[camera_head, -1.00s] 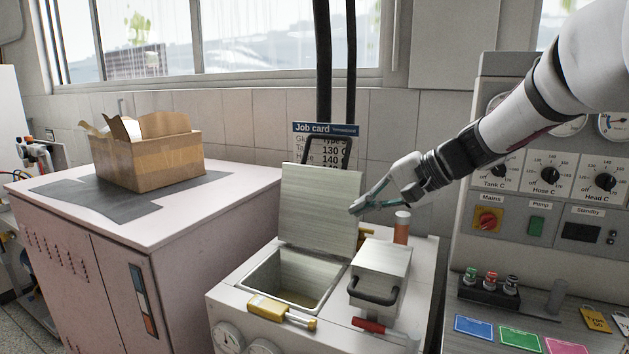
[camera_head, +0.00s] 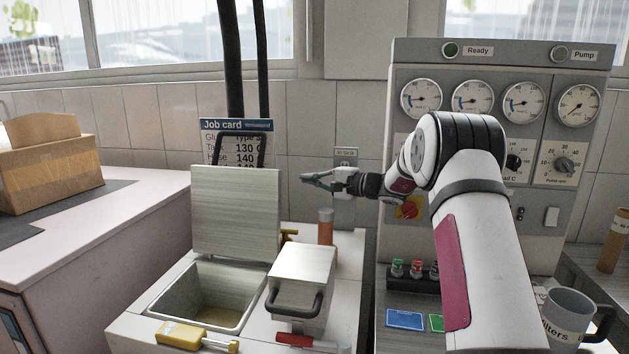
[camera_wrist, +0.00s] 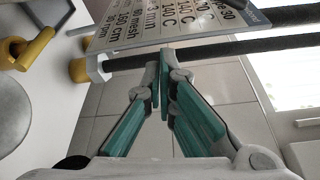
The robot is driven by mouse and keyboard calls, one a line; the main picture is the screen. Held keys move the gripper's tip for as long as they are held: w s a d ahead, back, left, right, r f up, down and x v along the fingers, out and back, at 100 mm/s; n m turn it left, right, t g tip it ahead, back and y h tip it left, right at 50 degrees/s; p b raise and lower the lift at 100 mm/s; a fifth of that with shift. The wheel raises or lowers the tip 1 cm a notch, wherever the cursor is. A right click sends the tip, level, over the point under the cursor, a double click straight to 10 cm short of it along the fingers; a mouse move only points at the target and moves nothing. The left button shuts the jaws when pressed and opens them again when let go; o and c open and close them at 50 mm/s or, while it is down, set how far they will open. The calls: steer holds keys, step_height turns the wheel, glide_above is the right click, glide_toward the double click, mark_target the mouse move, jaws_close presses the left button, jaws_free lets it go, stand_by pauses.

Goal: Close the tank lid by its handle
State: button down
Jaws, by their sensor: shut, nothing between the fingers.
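The tank lid (camera_head: 236,212) stands upright, open, at the back of the tank (camera_head: 240,322), whose opening shows below it. The lid's black handle (camera_head: 241,136) sticks up above its top edge, in front of the job card. My gripper (camera_head: 303,178) is to the right of the lid in the head view, pointing left, apart from the handle in the picture. Its teal fingers meet at the tips in the wrist view (camera_wrist: 160,72), and nothing is between them. The lid cannot be made out for certain in the wrist view.
A closed box with a black handle (camera_head: 303,265) stands right of the opening. An orange-brown cylinder (camera_head: 326,228) stands behind it. A yellow-handled tool (camera_head: 180,335) and a red-handled tool (camera_head: 294,340) lie in front. The job card (camera_head: 219,126) and black hoses (camera_head: 231,60) are behind the lid.

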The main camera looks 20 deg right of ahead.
steer(key=w+a+p, duration=0.1)
steer(key=a+p, duration=0.1)
steer(key=a, duration=0.3)
steer(key=shift+w+a+r, duration=0.2)
steer(key=shift+w+a, duration=0.1)
steer(key=shift+a, duration=0.1)
steer(key=shift+a+b, duration=0.1)
steer(key=shift+b, duration=0.3)
